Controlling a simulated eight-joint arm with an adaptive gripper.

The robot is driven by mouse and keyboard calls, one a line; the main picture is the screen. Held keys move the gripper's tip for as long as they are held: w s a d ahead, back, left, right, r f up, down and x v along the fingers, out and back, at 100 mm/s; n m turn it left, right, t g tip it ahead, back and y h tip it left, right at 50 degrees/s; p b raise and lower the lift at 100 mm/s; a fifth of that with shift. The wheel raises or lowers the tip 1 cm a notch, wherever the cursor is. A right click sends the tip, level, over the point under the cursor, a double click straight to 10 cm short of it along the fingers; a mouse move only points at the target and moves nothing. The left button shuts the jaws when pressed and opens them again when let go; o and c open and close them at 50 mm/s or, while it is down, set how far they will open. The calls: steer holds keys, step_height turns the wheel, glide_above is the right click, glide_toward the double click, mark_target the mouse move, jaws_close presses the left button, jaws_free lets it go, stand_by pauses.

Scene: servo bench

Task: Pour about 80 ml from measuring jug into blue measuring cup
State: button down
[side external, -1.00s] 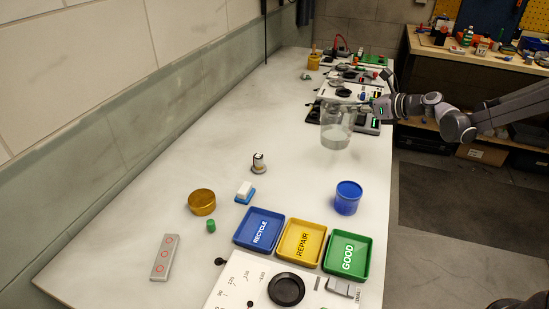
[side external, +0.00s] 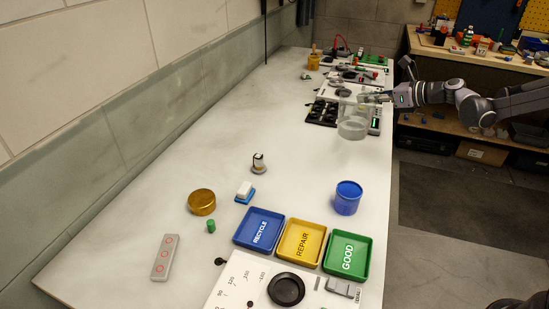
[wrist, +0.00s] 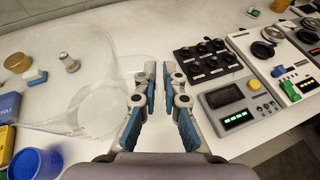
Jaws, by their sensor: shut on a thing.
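The measuring jug (side external: 353,124) is clear, with a pale liquid in its lower part. It hangs roughly upright above the far right part of the bench. My gripper (side external: 366,98) is shut on the jug, at its upper right side. In the wrist view the jug (wrist: 75,85) fills the left side, and my gripper's fingers (wrist: 160,95) are close together by its handle. The blue measuring cup (side external: 347,198) stands on the bench nearer the camera, well apart from the jug; it also shows in the wrist view (wrist: 35,163) at the lower left. Its inside bottom is not clearly seen.
Blue (side external: 259,230), yellow (side external: 300,242) and green (side external: 347,256) trays lie in front of the cup. A gold bowl (side external: 202,202) and a white-and-blue block (side external: 245,191) lie left. A black-knobbed panel (side external: 322,113) is beside the jug.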

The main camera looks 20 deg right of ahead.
steer(key=w+a+f+n+g+y, duration=0.2)
steer(key=w+a+n+g+y, duration=0.15)
steer(key=w+a, duration=0.25)
steer(key=a+f+n+g+y, duration=0.1)
steer(key=a+f+n+g, duration=0.1)
steer(key=a, duration=0.3)
steer(key=a+f+n+g+y, duration=0.1)
steer(key=a+f+n+g, duration=0.1)
steer(key=a+n+g, duration=0.2)
steer(key=a+f+n+g+y, duration=0.2)
steer(key=a+n+g, duration=0.2)
steer(key=a, duration=0.2)
steer(key=shift+s+a+f, duration=0.15)
steer(key=shift+s+f, duration=0.15)
steer(key=shift+f, duration=0.05)
steer(key=shift+s+a+f+n+g, duration=0.25)
steer(key=shift+s+a+n, duration=0.1)
steer(key=shift+n, duration=0.1)
steer(key=shift+d+r, duration=0.1)
steer(key=shift+r, duration=0.1)
steer(key=s+d+r+n+t+y, duration=0.1)
steer(key=s+r+n+t+y, duration=0.1)
steer(key=s+r+n+t, duration=0.2)
steer(key=shift+s+d+r+n, duration=0.3)
steer(key=shift+s+r+n, duration=1.75)
steer(key=shift+s, duration=0.55)
